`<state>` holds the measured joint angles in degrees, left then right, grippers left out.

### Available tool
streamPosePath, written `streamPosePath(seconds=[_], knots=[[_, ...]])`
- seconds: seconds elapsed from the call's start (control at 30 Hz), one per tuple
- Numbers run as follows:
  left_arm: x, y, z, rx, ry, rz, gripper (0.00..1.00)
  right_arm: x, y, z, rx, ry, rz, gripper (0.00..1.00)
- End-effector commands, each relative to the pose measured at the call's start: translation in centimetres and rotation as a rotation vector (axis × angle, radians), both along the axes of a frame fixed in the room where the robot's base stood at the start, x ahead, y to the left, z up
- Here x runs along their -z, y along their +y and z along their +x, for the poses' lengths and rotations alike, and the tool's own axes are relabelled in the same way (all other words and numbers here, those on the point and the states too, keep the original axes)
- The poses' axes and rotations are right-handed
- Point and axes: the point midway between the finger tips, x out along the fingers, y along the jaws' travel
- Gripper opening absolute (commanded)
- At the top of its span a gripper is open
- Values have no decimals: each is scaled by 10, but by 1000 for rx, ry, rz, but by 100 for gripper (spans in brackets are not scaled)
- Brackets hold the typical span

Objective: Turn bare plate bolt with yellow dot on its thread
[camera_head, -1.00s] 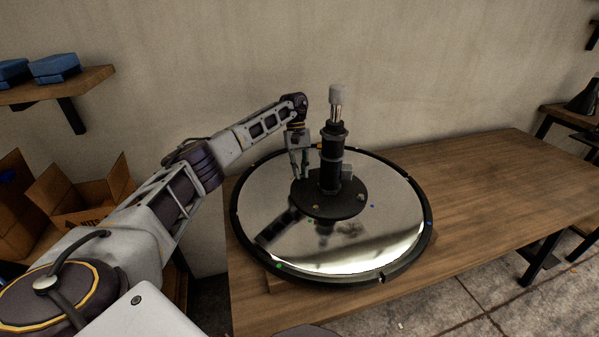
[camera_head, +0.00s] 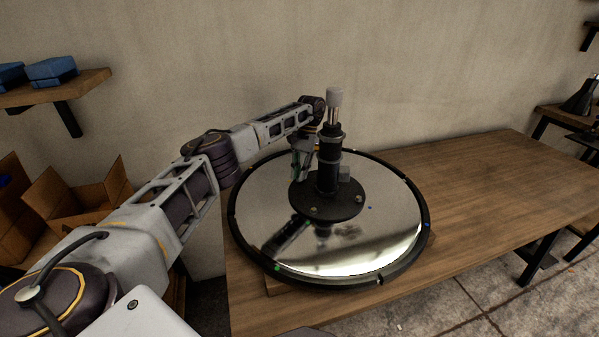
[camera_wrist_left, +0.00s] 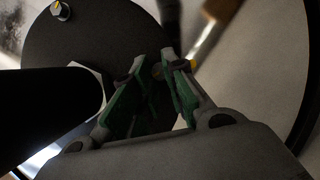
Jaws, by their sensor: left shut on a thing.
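An upturned chair base stands on the table: a mirror-like disc (camera_head: 390,235) with a black rim, a black round plate (camera_head: 345,207) on it and an upright black column (camera_head: 330,155). My left gripper (camera_head: 303,178) points down beside the column on its left, low over the plate. In the left wrist view its green-padded fingers (camera_wrist_left: 157,80) close around a small bolt (camera_wrist_left: 157,72) at the plate, mostly hidden between the tips. A yellow spot (camera_wrist_left: 192,66) shows by the right fingertip. Another bolt (camera_wrist_left: 60,10) with a silver head sits on the plate, apart from the gripper. My right gripper is out of view.
The column (camera_wrist_left: 45,105) is close on the left in the left wrist view. The wooden table (camera_head: 490,190) is clear to the right. Cardboard boxes (camera_head: 75,205) and a shelf (camera_head: 55,88) with blue items are at left.

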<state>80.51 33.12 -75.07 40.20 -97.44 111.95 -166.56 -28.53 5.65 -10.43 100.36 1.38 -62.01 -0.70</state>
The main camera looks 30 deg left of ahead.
Motion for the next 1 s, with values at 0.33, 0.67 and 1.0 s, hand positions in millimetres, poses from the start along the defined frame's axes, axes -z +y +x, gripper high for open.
streamPosePath(seconds=[0.33, 0.67, 1.0], knots=[[3, -3, -2, 83, 10, -3, 0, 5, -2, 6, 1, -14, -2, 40], [4, -3, -2, 84, 12, -2, 0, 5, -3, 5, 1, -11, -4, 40], [2, -2, -1, 81, 6, -1, 39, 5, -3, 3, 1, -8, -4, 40]])
